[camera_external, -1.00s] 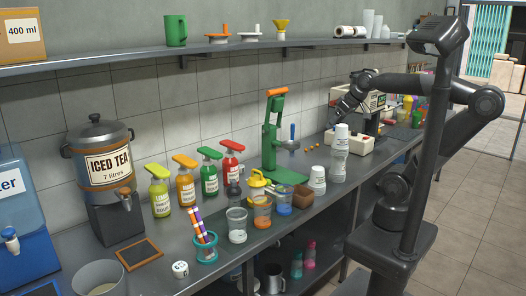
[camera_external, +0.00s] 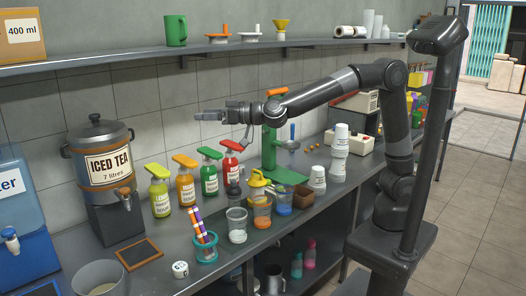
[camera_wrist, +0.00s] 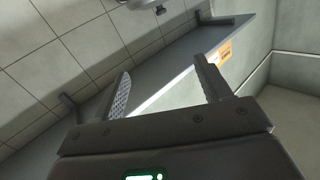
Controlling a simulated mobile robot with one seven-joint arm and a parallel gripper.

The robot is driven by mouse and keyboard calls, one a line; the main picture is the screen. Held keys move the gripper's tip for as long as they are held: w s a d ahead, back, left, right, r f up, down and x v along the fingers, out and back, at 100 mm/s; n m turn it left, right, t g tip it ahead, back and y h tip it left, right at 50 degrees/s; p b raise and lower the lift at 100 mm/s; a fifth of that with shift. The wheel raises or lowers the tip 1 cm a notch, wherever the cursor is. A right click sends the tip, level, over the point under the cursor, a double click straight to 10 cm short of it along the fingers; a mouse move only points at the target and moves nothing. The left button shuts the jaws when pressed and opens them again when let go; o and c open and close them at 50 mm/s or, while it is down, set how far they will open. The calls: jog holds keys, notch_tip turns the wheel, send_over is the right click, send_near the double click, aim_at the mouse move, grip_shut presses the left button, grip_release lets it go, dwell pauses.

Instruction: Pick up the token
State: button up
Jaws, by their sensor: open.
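No thing in view is clearly a token. A small white round piece with a dark mark (camera_external: 180,269) lies on the counter near its front edge, left of the cup of striped straws. Several tiny orange pieces (camera_external: 311,147) lie farther back on the counter, right of the green press. My gripper (camera_external: 197,116) is held high above the counter, over the row of pump bottles and below the wall shelf, pointing left. In the wrist view my gripper (camera_wrist: 163,84) has its two fingers apart with nothing between them.
An iced tea dispenser (camera_external: 105,165) and a blue water dispenser (camera_external: 25,210) stand at the left. Pump bottles (camera_external: 185,192), cups (camera_external: 237,225) and a green press (camera_external: 270,150) crowd the counter. The wall shelf (camera_external: 130,61) runs above; the wrist view shows a shelf (camera_wrist: 180,65) too.

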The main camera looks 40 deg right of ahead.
jog(key=s+a+f+m+t+h, duration=0.2)
jog(key=s+a+f+h, duration=0.2)
jog(key=s+a+f, duration=1)
send_near(185, 268)
jog(key=w, duration=0.1)
jog(key=shift+w+a+f, duration=0.1)
jog(key=shift+w+a, duration=0.05)
jog(key=shift+w, duration=0.2)
jog(key=x, duration=1)
jog(key=shift+w+a, duration=0.2)
jog(key=shift+c, duration=0.5)
jog(key=c, duration=0.9)
